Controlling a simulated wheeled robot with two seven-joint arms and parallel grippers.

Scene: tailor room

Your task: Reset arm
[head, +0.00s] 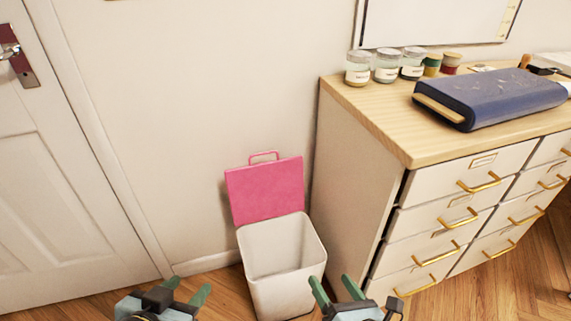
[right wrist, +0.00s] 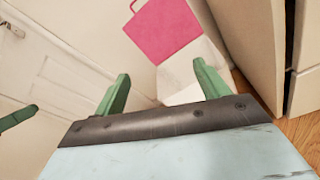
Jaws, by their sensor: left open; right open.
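My left gripper (head: 187,291) is at the bottom of the head view, left of the bin, with its green fingers apart and nothing between them. My right gripper (head: 333,290) is at the bottom, just right of the bin's front in the picture. Its fingers are apart and empty. It also shows in the right wrist view (right wrist: 158,92), with the bin beyond the fingers. A green finger at the left edge of the wrist view seems to belong to my left gripper (right wrist: 16,117).
A white bin (head: 290,290) with its pink lid (head: 266,190) raised stands on the wood floor by the wall. A drawer cabinet (head: 345,175) is on the right, bearing jars (head: 387,67) and a blue bolt-like item (head: 490,97). A white door (head: 60,180) is at left.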

